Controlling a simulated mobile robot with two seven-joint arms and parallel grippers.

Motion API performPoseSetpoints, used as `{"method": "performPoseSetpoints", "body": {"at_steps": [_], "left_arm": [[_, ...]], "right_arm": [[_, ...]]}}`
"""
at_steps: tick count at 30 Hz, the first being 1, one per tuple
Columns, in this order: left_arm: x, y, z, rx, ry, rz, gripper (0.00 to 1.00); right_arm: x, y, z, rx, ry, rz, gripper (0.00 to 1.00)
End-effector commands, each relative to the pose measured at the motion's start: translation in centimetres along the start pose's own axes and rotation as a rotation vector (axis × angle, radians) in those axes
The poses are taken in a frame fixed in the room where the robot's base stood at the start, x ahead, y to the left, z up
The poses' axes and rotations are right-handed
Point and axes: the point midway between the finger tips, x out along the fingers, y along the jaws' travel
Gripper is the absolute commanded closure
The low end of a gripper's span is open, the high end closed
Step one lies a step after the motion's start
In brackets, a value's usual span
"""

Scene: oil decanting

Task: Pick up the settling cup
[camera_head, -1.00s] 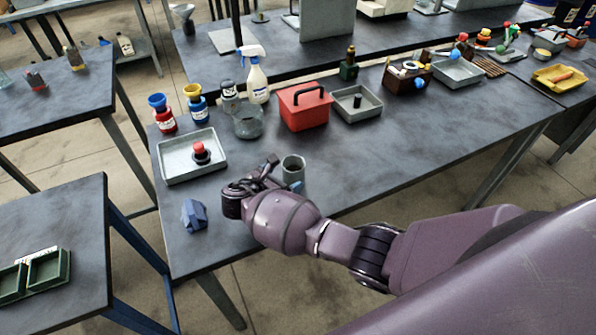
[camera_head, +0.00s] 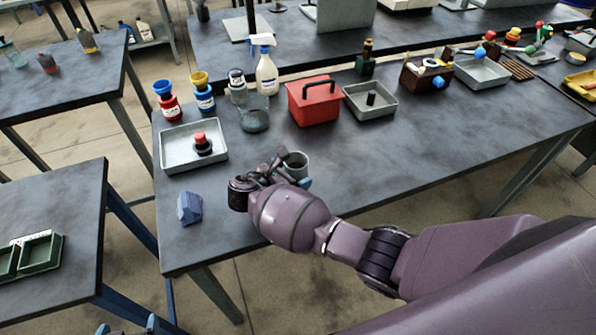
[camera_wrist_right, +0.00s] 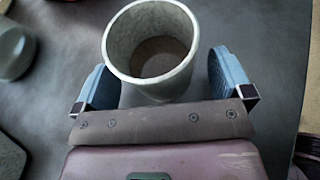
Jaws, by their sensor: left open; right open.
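The settling cup (camera_head: 297,164) is a grey, open-topped cup standing on the dark workbench (camera_head: 400,160), partly hidden behind my right gripper (camera_head: 290,174). In the right wrist view the cup (camera_wrist_right: 152,45) sits upright between the two blue fingers of the right gripper (camera_wrist_right: 165,82). The jaws are open, with a finger on each side of the cup and visible gaps beside it. The cup's inside looks brownish-grey at the bottom. My left gripper (camera_head: 128,326) shows only its blue fingertips, spread apart at the bottom edge of the head view, away from the cup.
A grey tray (camera_head: 178,158) with a red-topped black item, a glass jar (camera_head: 255,122), a red toolbox (camera_head: 322,104) and a second grey tray (camera_head: 388,110) stand behind the cup. A blue faceted block (camera_head: 189,208) lies to the left. The bench right of the cup is clear.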

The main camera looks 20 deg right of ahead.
Motion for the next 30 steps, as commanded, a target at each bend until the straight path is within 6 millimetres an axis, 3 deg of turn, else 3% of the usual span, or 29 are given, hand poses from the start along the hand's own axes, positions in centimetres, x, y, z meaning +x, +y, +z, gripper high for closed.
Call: {"method": "performPoseSetpoints", "body": {"at_steps": [2,13,30], "left_arm": [[-0.01,-0.05,0.00,0.001,0.000,0.000,0.06],[-0.02,-0.11,0.02,0.002,-0.001,-0.001,0.06],[-0.12,-0.11,-0.10,0.002,-0.001,-0.001,0.06]], "right_arm": [[-0.02,0.01,0.01,0.000,0.000,0.000,0.07],[0.01,0.01,0.02,0.000,0.000,0.000,0.64],[-0.30,0.06,0.77,0.002,-0.001,0.001,0.66]]}}
